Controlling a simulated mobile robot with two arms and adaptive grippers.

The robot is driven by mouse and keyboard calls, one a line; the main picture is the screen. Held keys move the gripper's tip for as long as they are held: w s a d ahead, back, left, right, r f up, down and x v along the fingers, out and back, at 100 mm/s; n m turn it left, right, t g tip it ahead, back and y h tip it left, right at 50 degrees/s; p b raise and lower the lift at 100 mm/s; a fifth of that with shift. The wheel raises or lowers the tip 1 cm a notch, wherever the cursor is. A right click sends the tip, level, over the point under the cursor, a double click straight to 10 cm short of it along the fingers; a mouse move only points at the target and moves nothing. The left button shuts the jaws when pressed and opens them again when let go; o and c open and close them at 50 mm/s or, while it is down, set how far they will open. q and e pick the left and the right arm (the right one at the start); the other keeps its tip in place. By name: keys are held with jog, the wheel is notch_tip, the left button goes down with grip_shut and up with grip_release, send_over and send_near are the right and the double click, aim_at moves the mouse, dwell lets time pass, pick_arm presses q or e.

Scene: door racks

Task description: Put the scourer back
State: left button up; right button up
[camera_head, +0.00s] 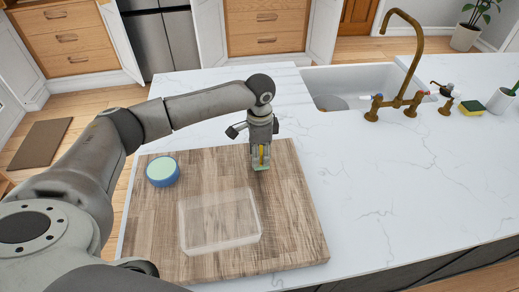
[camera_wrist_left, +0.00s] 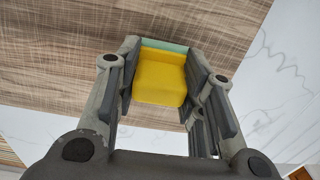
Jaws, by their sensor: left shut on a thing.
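My left gripper (camera_head: 261,160) is shut on a yellow scourer with a pale green layer. In the left wrist view the yellow scourer (camera_wrist_left: 160,80) sits between the two fingers. The gripper points down over the far right part of a wooden board (camera_head: 288,215). Whether the scourer touches the board is hard to tell. A clear, open box (camera_head: 220,222) stands on the board, nearer than the gripper and to its left. My right gripper is out of view.
A round blue tub with a pale green top (camera_head: 162,171) stands at the board's left. At the back are a white sink (camera_head: 350,85) and a brass tap (camera_head: 398,90). The right counter is clear.

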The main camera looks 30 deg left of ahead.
pick_arm(q)
jog(key=shift+f, duration=0.2)
jog(key=shift+s, duration=0.1)
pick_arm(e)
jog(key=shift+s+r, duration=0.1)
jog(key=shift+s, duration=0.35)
pick_arm(q)
jog(key=o, duration=0.5)
jog(key=shift+f, duration=0.1)
jog(key=shift+c, duration=0.2)
jog(key=o, duration=0.4)
jog(key=shift+o, duration=0.2)
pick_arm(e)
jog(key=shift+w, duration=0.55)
pick_arm(q)
notch_tip(320, 180, up, 11)
jog(key=b, duration=0.3)
jog(key=shift+r, duration=0.65)
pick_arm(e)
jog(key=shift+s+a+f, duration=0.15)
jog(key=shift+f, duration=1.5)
